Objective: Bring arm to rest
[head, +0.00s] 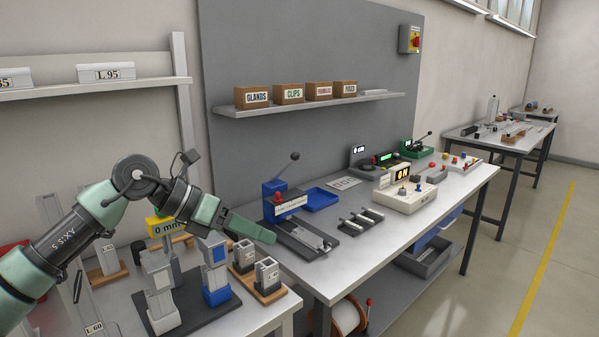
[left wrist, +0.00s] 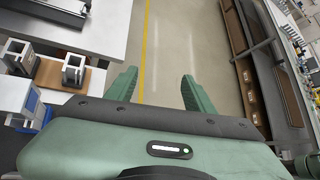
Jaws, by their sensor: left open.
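My left arm comes in from the left in the head view, bent at the elbow above the near bench. My left gripper (head: 258,231) points right, seen from the side, over the gap between the near bench and the long bench. In the left wrist view my left gripper (left wrist: 158,88) has its two green fingers apart, with only floor showing between them. It is open and empty. My right gripper is in neither view.
The near bench holds a blue-and-grey fixture (head: 215,275) and grey blocks on wooden bases (head: 268,277), just below the gripper. The long bench (head: 395,240) carries a blue lever press (head: 276,203) and a control box (head: 408,194). Open floor (head: 545,270) lies to the right.

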